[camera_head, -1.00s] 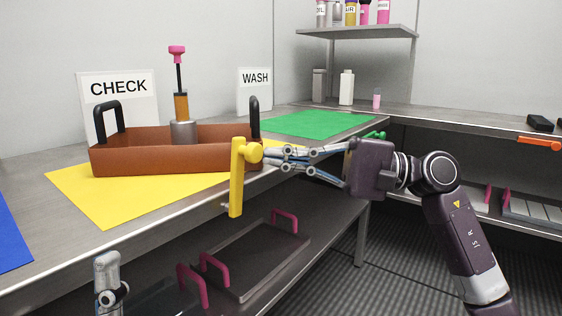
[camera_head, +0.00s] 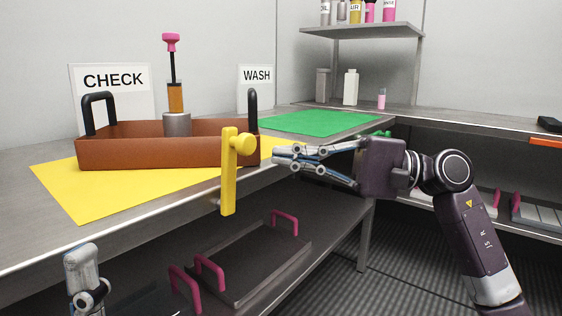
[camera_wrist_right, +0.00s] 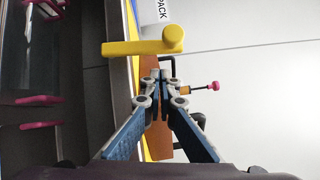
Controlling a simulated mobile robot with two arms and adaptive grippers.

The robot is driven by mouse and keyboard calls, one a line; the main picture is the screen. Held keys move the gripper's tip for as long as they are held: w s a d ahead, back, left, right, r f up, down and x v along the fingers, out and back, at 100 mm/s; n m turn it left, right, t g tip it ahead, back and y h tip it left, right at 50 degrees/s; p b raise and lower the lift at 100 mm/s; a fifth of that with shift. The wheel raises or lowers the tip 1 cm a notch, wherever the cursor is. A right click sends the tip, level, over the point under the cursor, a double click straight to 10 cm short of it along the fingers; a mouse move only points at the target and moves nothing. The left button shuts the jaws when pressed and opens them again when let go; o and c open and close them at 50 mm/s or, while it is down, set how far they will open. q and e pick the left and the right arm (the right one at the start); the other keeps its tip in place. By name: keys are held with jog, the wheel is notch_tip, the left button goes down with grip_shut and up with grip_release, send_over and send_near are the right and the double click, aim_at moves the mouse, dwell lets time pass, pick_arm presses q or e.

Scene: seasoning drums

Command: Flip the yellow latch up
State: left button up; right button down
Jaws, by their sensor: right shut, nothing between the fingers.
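The yellow latch (camera_head: 229,180) is at the front edge of the counter, in front of the yellow mat. Its arm hangs down from a round pivot knob at its upper end. It also shows in the right wrist view (camera_wrist_right: 135,48), just beyond the fingertips. My right gripper (camera_head: 276,156) is shut and empty, to the right of the latch's knob and apart from it in the head view. Its fingertips also show in the right wrist view (camera_wrist_right: 158,80). Part of my left gripper (camera_head: 85,285) shows at the lower left, below the counter; its fingers' state is unclear.
A brown tray (camera_head: 105,153) with black handles stands on the yellow mat (camera_head: 85,200), holding a cylinder with a pink-topped rod. A green mat (camera_head: 320,122) lies farther back. Dark trays with pink handles (camera_head: 208,272) sit on the lower shelf.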

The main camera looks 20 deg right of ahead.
jog(key=r+p+v, duration=0.1)
jog(key=v, duration=0.9)
jog(key=shift+p, duration=0.35)
jog(key=shift+s+f, duration=0.1)
jog(key=shift+s, duration=0.05)
